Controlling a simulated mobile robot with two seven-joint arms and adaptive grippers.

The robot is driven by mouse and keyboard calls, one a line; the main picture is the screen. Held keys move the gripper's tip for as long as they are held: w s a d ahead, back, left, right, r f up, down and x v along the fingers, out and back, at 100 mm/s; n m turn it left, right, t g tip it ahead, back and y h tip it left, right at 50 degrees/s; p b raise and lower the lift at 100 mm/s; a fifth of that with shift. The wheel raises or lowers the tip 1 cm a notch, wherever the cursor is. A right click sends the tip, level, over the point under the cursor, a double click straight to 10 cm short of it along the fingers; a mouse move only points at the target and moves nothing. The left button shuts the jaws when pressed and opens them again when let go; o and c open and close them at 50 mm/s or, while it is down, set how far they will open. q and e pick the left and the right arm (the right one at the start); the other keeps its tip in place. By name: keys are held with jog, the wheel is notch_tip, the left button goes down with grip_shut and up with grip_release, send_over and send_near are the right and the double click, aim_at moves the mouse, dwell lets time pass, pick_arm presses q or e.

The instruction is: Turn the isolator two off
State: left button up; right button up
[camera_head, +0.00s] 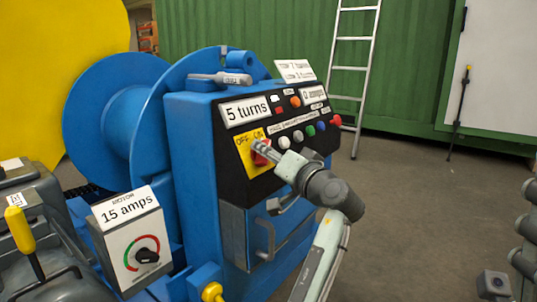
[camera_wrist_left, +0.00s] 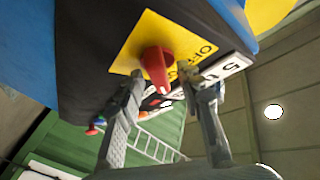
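A red rotary handle (camera_head: 260,158) sits on a yellow plate (camera_head: 243,148) lettered OFF and ON, on the black control panel of the blue machine. My left gripper (camera_head: 264,150) is at this handle and partly hides it. In the left wrist view, the red handle (camera_wrist_left: 157,68) stands on the yellow plate (camera_wrist_left: 142,32), between the two grey fingertips (camera_wrist_left: 161,78). The fingers are apart, with a gap showing on the right side of the handle. I cannot tell exactly which marking the handle points to. My right gripper is not in view.
Several coloured buttons (camera_head: 309,131) lie right of the plate. A "5 turns" label (camera_head: 245,111) is above it. A metal handle (camera_head: 264,238) juts out below. A motor dial box (camera_head: 133,243) stands lower left. The floor (camera_head: 430,200) to the right is open.

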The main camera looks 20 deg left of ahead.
pick_arm(q)
jog(key=shift+c, duration=0.5)
grip_shut()
